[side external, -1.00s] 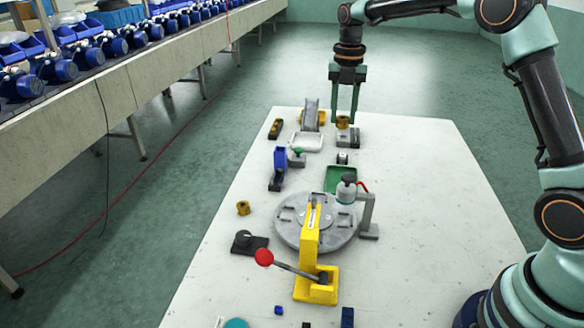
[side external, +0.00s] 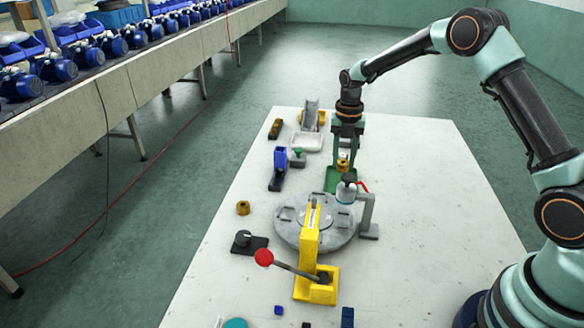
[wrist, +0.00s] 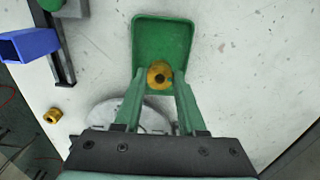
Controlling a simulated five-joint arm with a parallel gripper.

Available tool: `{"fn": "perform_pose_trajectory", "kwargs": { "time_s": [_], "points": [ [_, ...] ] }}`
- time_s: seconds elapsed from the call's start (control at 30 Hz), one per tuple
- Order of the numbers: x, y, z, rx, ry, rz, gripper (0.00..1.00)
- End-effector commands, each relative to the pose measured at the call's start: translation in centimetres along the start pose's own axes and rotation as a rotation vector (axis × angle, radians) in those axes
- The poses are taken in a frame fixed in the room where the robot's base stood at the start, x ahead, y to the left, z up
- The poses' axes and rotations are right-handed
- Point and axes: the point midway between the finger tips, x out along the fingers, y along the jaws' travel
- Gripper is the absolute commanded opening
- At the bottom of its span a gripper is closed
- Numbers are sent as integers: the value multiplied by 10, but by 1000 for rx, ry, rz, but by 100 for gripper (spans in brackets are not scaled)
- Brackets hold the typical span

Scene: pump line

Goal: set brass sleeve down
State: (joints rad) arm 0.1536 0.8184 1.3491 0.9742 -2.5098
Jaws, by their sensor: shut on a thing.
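My gripper (side external: 343,164) is shut on a brass sleeve (side external: 344,164), a short yellow ring between the fingertips. The sleeve also shows in the wrist view (wrist: 158,75), with its dark bore visible. A shallow green tray (side external: 331,184) lies under and just in front of the sleeve in the side view. In the wrist view the sleeve overlaps the near part of the empty tray (wrist: 163,40). The gap between sleeve and tray floor is hard to judge. A second brass sleeve (side external: 243,208) stands alone on the table at the left.
A yellow lever press (side external: 311,245) is nearer. A blue part on a dark rail (side external: 279,168) and a white tray (side external: 307,142) lie left and behind. The table's right side is clear.

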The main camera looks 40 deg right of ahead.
Motion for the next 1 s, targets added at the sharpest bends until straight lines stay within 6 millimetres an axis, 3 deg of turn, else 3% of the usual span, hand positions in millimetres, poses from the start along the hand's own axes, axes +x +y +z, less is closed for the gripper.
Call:
{"fn": "perform_pose_trajectory", "kwargs": {
  "time_s": [0.4, 0.77, 0.8, 0.83, 1.0],
  "points": [
    [44, 0, 0, 0, 1, -1, 0],
    [46, 0, 0, 0, 0, 0, 0],
    [46, 0, 0, 0, -1, 1, 55],
    [46, 0, 0, 0, -1, 1, 66],
    [46, 0, 0, 0, 0, 0, 70]
  ]
}}
